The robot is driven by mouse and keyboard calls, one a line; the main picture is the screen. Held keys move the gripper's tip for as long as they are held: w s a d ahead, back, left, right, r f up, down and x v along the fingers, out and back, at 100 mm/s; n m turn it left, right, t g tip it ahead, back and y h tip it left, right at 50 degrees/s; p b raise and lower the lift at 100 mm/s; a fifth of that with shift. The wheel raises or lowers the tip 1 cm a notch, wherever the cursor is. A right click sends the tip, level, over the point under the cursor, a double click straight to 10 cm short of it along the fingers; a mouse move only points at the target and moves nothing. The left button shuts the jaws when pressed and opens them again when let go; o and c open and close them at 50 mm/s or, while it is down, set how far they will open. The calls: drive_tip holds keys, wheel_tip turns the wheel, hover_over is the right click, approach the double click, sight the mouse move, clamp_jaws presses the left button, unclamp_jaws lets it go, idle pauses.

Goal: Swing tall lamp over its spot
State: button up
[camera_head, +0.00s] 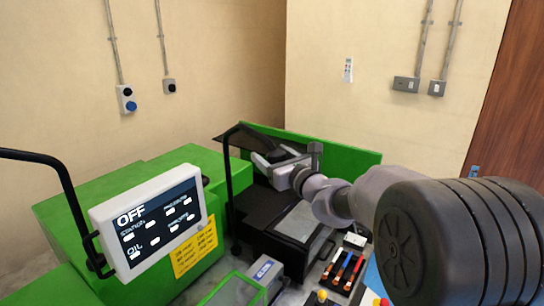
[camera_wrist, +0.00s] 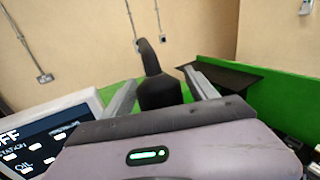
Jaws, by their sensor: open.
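The tall lamp (camera_head: 228,165) is a black bent tube standing at the left side of the dark machine bed. Its upper part curves over to the right, down to a dark head at my gripper. My gripper (camera_head: 287,158) is open at that head. In the wrist view the thick black lamp head (camera_wrist: 160,92) lies between the two grey fingers of my gripper (camera_wrist: 160,88), with its narrower neck rising beyond them. I cannot tell whether either finger touches it.
A screen reading OFF (camera_head: 150,223) hangs on a black arm at the left; its edge is close to my gripper in the wrist view. Green machine housings (camera_head: 180,165) stand at the left, and a green panel (camera_head: 350,160) stands behind. A tool tray (camera_head: 343,270) lies at lower right.

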clamp_jaws()
idle(0.3)
drive_tip(key=w+d+n+g+y+p, duration=0.1)
drive_tip(key=w+d+n+y+p, duration=0.1)
drive_tip(key=w+p, duration=0.3)
drive_tip(key=w+d+n+g+y+p, duration=0.1)
drive_tip(key=w+d+p, duration=0.4)
drive_tip(key=w, duration=0.5)
drive_tip(key=shift+w+d+n+g+y+p, duration=0.15)
drive_tip(key=shift+w+n+g+y+p, duration=0.25)
drive_tip(key=shift+n+y+p, duration=0.35)
